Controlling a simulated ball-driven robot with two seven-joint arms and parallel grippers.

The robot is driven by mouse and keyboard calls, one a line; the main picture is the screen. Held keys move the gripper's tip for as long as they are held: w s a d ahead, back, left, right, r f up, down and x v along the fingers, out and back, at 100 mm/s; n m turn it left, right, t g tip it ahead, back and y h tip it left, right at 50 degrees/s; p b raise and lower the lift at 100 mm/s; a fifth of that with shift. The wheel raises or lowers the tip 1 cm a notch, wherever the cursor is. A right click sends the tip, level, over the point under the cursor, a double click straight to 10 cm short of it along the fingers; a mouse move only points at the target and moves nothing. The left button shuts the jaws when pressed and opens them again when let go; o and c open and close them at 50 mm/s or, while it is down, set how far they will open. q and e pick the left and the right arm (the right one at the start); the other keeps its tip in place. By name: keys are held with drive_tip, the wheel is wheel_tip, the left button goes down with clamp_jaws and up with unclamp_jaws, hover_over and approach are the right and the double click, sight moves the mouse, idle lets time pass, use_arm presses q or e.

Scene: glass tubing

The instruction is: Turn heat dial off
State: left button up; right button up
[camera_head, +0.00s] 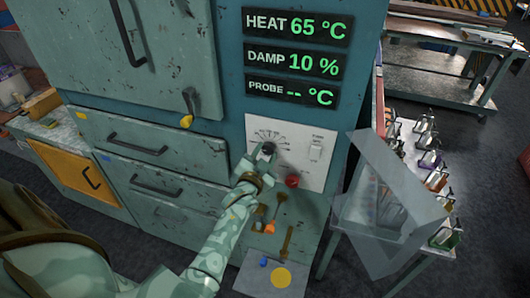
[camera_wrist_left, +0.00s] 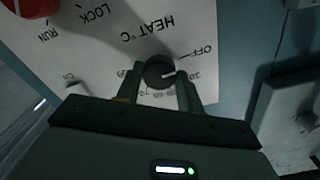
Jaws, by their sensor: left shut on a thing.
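The black heat dial (camera_head: 268,148) sits on the white control panel (camera_head: 290,127) of the teal cabinet. My left gripper (camera_head: 262,155) reaches the panel and is shut on the dial. In the left wrist view the dial (camera_wrist_left: 158,72) is between the two fingers of the gripper (camera_wrist_left: 159,88). The wrist view shows the panel lettering upside down. The dial's white pointer line points right, near the 20 mark and just below the OFF line in the picture. The heat display (camera_head: 297,26) reads 65 °C. My right gripper is not in view.
A red knob (camera_head: 292,181) is below and right of the dial, and a pale switch (camera_head: 316,148) is at the right. Several small tools (camera_head: 282,197) are below. A clear slanted panel (camera_head: 390,200) and a rack of clamps stand right of the cabinet.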

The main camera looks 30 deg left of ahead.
use_arm(q)
drive_tip(key=shift+f+n, duration=0.1)
drive_tip(key=shift+n, duration=0.2)
drive_tip(key=o, duration=1)
